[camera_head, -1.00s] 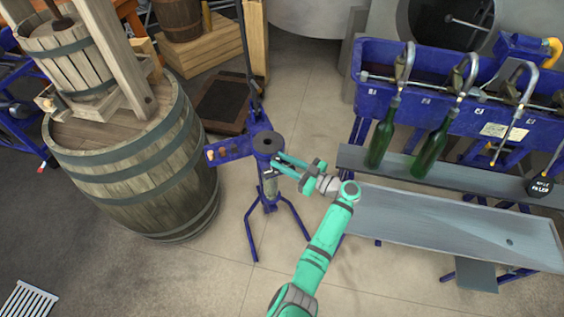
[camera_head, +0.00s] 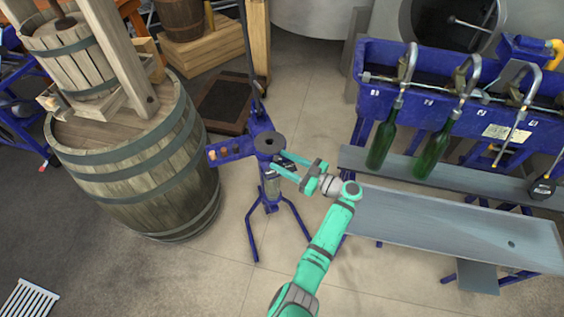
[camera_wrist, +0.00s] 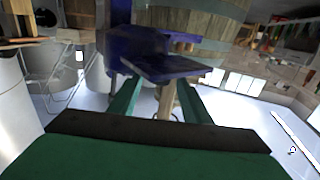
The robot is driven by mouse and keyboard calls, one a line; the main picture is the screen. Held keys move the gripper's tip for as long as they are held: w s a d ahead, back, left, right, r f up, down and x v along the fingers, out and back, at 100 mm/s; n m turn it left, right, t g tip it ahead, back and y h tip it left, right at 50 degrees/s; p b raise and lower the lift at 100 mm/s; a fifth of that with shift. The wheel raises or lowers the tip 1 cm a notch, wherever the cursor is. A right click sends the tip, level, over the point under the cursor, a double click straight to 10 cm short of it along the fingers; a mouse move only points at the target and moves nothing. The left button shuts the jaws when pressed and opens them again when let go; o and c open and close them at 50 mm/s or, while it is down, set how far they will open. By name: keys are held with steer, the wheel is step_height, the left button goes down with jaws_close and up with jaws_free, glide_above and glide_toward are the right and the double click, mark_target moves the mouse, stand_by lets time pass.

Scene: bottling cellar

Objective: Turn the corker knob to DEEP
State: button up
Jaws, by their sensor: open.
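The blue corker (camera_head: 268,185) stands upright on splayed legs in the middle of the head view, with a dark round disc (camera_head: 269,143) on top. I cannot tell whether this disc is the knob, and no DEEP mark is readable. My gripper (camera_head: 278,161) is open, its two green fingers pointing left at the corker's upper body, just below and right of the disc. I cannot tell whether they touch it. In the wrist view my gripper (camera_wrist: 157,92) has its fingers apart, with blue corker parts (camera_wrist: 160,62) beyond and between them.
A large barrel (camera_head: 135,165) stands close left of the corker. On the right are a blue filler trough (camera_head: 430,115), green bottles (camera_head: 381,142) on a shelf, and a grey bench (camera_head: 455,225). Floor (camera_head: 200,285) is clear in front of the corker.

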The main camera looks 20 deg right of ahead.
steer(key=shift+s, duration=0.1)
steer(key=v, duration=1.1)
